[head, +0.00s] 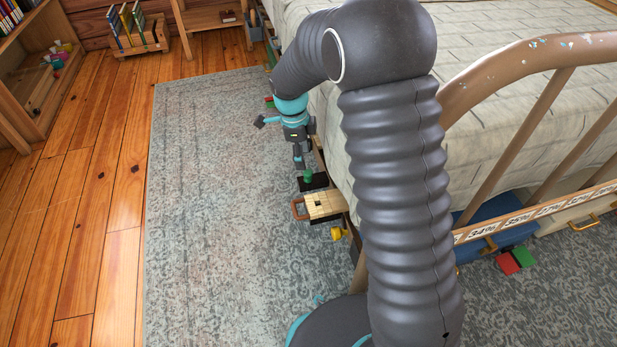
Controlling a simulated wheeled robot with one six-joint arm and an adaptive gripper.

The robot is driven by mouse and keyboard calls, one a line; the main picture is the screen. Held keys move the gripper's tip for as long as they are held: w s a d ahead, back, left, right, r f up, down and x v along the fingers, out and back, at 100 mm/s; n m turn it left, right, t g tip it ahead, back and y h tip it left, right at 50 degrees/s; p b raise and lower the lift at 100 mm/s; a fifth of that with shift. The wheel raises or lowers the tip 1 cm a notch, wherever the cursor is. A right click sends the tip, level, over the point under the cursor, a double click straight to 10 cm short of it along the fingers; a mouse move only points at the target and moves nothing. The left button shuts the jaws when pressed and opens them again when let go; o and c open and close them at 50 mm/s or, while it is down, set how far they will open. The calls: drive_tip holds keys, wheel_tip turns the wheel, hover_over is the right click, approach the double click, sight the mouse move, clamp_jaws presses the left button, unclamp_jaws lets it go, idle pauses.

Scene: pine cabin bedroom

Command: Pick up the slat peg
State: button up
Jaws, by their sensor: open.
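My gripper (299,163) hangs down beside the bed, small in the head view. It is open, with its fingertips just above or beside a small green piece (308,176). That green piece is on a dark, flat block (315,184) close to the bed's side. I cannot tell whether it touches the fingers. I cannot tell for certain which item is the slat peg; the green piece is the small item nearest my gripper. A yellow piece (338,233) lies nearer, by the bed's leg. The bed and my arm hide part of this area.
A light wooden box (322,206) with a brown handle sticks out from the bed's side, just nearer than the dark block. The bed (480,70) fills the right. Red (508,264) and green blocks lie at lower right. The rug (210,200) on the left is clear.

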sight(308, 172)
drive_tip(key=shift+s+d+f+b, duration=0.1)
drive_tip(key=shift+d+f+b, duration=0.15)
drive_tip(key=shift+f, duration=1)
drive_tip(key=shift+d+f+b, duration=0.1)
drive_tip(key=shift+d+f, duration=0.2)
drive_tip(key=shift+f, duration=0.9)
drive_tip(key=shift+s+d+f+b, duration=0.1)
drive_tip(key=shift+d+f+b, duration=0.15)
drive_tip(key=shift+f, duration=1)
drive_tip(key=c, duration=1.1)
